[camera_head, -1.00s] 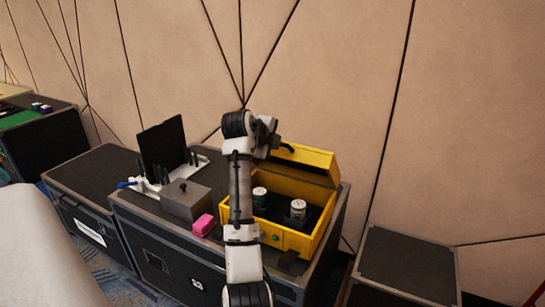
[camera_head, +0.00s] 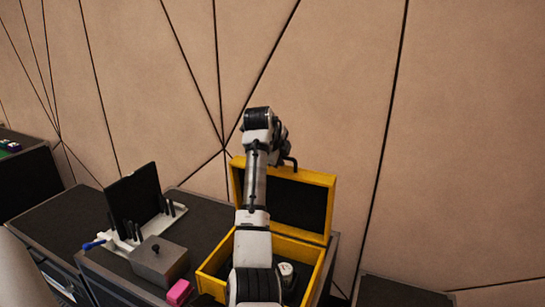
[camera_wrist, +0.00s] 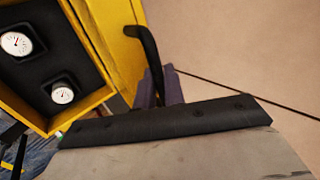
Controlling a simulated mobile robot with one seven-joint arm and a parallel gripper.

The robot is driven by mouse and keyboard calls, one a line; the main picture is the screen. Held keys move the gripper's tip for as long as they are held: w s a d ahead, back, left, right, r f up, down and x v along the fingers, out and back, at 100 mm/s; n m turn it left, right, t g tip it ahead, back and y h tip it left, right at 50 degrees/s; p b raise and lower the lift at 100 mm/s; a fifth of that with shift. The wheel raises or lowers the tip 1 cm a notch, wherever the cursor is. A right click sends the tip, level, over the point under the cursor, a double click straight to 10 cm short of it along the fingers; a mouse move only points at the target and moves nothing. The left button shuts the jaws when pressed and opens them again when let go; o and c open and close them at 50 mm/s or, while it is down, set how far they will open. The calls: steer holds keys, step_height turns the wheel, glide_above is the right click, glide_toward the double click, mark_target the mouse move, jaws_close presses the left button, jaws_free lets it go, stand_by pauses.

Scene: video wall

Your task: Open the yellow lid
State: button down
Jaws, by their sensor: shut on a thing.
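The yellow lid (camera_head: 313,178) stands roughly upright at the back of the yellow box (camera_head: 306,250), its dark inner side facing me. The box is open. A white-topped round gauge (camera_head: 286,269) shows inside; my arm hides part of the box. In the wrist view two white gauges (camera_wrist: 16,43) sit in its dark interior. My gripper (camera_wrist: 162,88) is at the lid's top edge, shut on the black curved handle (camera_wrist: 148,48). The fingertips are small and partly hidden in the head view.
A grey metal box (camera_head: 160,262), a pink block (camera_head: 179,292) and a white tray with a black panel (camera_head: 134,197) stand left of the yellow box on the dark case. The wall is close behind the lid. A lower dark case (camera_head: 398,292) is at the right.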

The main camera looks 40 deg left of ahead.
steer(key=shift+w+a+f, duration=0.1)
steer(key=shift+w, duration=0.35)
steer(key=c, duration=1.6)
jaws_free()
steer(key=shift+c, duration=0.2)
steer(key=b+v, duration=0.4)
steer(key=v, duration=0.9)
steer(key=shift+r, duration=0.5)
